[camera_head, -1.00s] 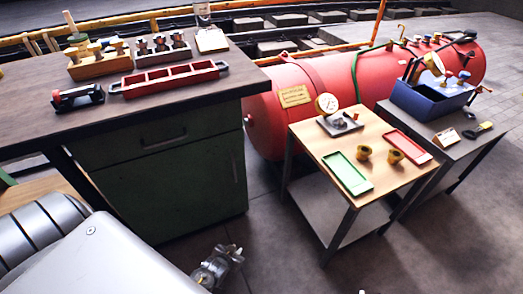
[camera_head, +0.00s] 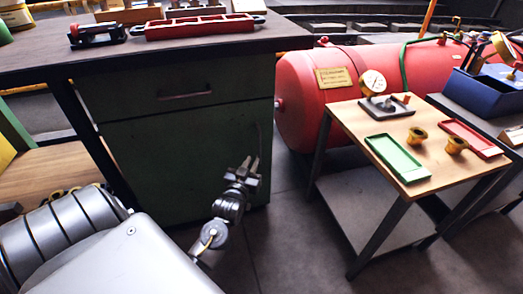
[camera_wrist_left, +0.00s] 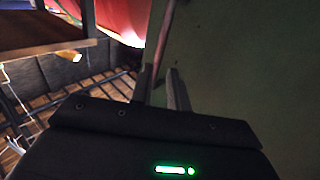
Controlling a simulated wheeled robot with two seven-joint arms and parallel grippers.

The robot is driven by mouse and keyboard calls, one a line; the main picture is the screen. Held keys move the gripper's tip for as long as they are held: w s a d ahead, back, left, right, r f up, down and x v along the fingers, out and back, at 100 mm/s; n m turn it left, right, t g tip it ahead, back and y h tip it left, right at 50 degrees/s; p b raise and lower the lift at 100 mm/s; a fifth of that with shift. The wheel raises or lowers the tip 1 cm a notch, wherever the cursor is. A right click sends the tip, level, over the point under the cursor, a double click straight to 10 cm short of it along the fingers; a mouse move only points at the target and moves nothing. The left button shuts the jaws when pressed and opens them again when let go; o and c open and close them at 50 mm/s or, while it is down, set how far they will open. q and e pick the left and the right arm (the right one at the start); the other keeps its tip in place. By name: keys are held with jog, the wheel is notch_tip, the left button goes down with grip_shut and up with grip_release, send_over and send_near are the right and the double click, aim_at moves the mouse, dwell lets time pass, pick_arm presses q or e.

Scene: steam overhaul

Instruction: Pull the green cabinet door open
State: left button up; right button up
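The green cabinet door (camera_head: 180,165) is the front panel under the workbench, below a drawer with a recessed handle (camera_head: 186,95). The door looks closed. A thin upright door handle (camera_head: 259,137) shows faintly near its right edge. My left gripper (camera_head: 251,162) is in front of the door's lower right, fingers pointing up toward the handle. In the left wrist view, the handle bar (camera_wrist_left: 163,42) runs down to between the two fingers (camera_wrist_left: 161,86), which are apart. Whether they touch the bar cannot be told. My right gripper is not in view.
The dark workbench top (camera_head: 60,55) overhangs the cabinet and carries a red tray (camera_head: 200,27). A small wooden table (camera_head: 370,135) with a green tray (camera_head: 398,158) stands to the right, before a red tank (camera_head: 310,125). Floor between cabinet and table is clear.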

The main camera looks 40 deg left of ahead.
aim_at(259, 149)
pick_arm(q)
jog(key=b+x, duration=0.2)
jog(key=x, duration=0.7)
grip_shut()
jog(key=shift+d, duration=0.1)
